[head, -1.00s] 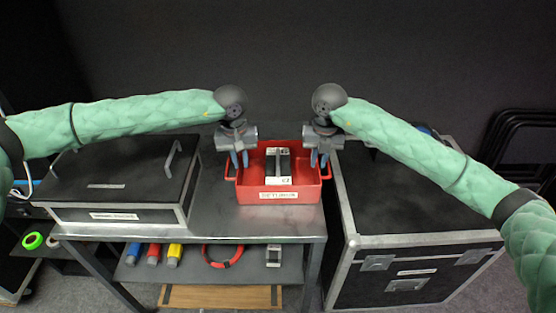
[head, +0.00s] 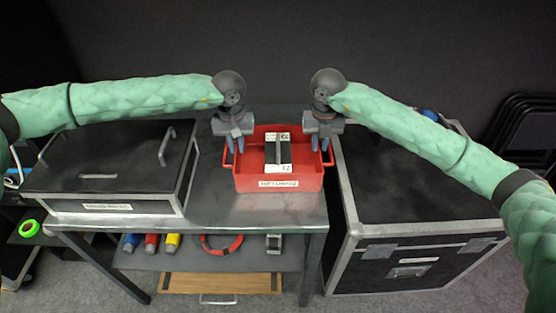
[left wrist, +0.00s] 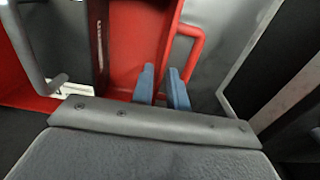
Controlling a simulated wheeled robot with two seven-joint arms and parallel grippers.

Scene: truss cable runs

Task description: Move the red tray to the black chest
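The red tray (head: 265,184) sits on a metal table, with a side handle at its left (head: 228,158) and right (head: 329,154). A dark block with white ends (head: 278,151) lies in it. My left gripper (head: 234,145) is at the left handle and my right gripper (head: 321,145) at the right one, fingers pointing down. Both show a gap between the fingers. The large black chest (head: 405,185) with metal edges stands right of the table.
A flat black case (head: 110,170) with a handle on top takes up the table's left side. The metal tabletop (head: 255,213) is bare before the tray. The lower shelf (head: 190,258) holds coloured cylinders and a red ring. The chest's visible top is mostly clear.

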